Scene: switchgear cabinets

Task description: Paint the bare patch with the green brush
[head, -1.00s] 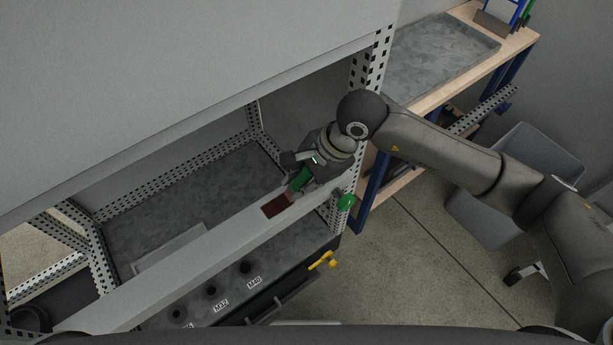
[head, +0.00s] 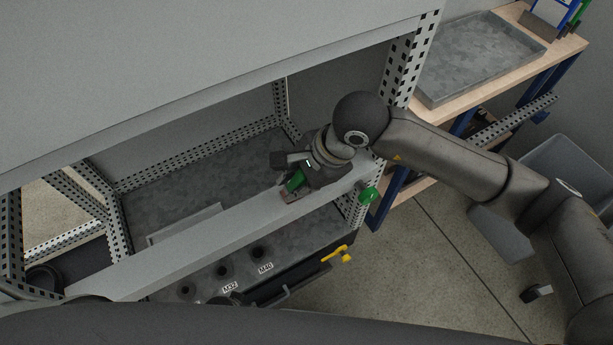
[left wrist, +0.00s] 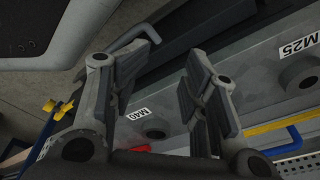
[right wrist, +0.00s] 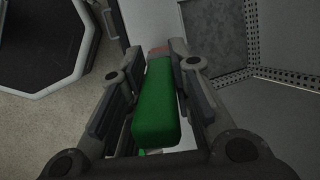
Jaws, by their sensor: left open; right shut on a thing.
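My right gripper (head: 294,178) is shut on the green brush (head: 296,181), above the grey rail across the cabinet front. In the right wrist view the green brush (right wrist: 157,105) lies between the two fingers, its far end towards the rail. The reddish-brown bare patch (right wrist: 158,51) shows just beyond it. In the head view the gripper and brush cover most of the patch; I cannot tell whether the brush touches it.
The grey rail (head: 215,238) runs before the open cabinet. A green knob (head: 369,193) sits at its right end. Below are labelled round holes and a yellow handle (head: 338,254). A perforated post (head: 402,75) and a workbench with a metal tray (head: 475,60) stand right.

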